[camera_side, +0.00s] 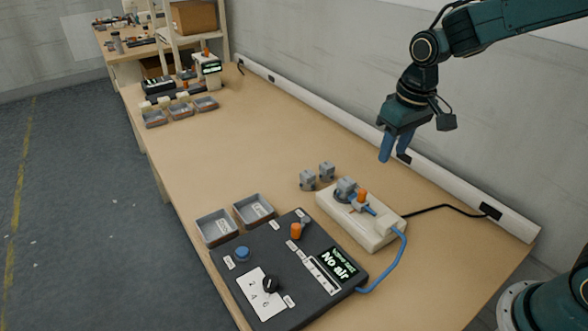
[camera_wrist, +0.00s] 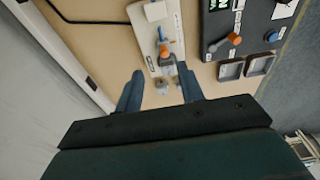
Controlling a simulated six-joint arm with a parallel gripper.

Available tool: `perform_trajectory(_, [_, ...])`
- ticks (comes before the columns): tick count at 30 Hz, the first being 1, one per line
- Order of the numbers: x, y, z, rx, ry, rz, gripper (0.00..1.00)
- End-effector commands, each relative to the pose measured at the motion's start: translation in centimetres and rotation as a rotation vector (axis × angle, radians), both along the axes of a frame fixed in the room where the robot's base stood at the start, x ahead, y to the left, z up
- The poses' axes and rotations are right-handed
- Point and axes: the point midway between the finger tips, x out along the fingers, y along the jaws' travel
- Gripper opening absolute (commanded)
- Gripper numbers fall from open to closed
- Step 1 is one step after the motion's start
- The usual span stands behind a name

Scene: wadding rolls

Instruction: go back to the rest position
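My gripper (camera_side: 396,146) is raised above the wooden table, near the wall and up from the white fixture. In the wrist view its two blue fingers (camera_wrist: 160,92) stand wide apart with nothing held between them. Two small grey blocks, a left one (camera_side: 307,180) and a right one (camera_side: 327,171), stand on the table by the far end of the white fixture (camera_side: 378,236). Another grey piece (camera_side: 346,188) sits on that fixture, beside an orange knob. The gripper touches none of these.
A black control box (camera_side: 262,285) with a screen reading "No air" lies in front. Two grey trays, one (camera_side: 216,228) left of the other (camera_side: 254,209), look empty. A blue hose (camera_side: 397,262) joins box and fixture. The wall with its white trunking (camera_side: 440,180) runs behind. The table's middle is clear.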

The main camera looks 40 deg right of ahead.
Motion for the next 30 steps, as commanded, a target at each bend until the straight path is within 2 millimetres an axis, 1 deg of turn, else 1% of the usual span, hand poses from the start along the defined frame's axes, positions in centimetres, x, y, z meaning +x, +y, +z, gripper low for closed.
perform_trajectory(1, [-0.9, -0.1, 1.1, 0.0, -0.02, 0.0, 0.38])
perform_trajectory(6, [-3.7, -0.2, 3.6, 0.0, -0.07, 0.0, 0.38])
perform_trajectory(15, [-8.9, -0.4, 7.0, 0.0, -0.162, -0.001, 0.38])
perform_trajectory(22, [-13.0, -0.5, 8.4, 0.0, -0.23, -0.002, 0.38])
perform_trajectory(30, [-17.6, -0.6, 8.9, -0.001, -0.309, -0.001, 0.38])
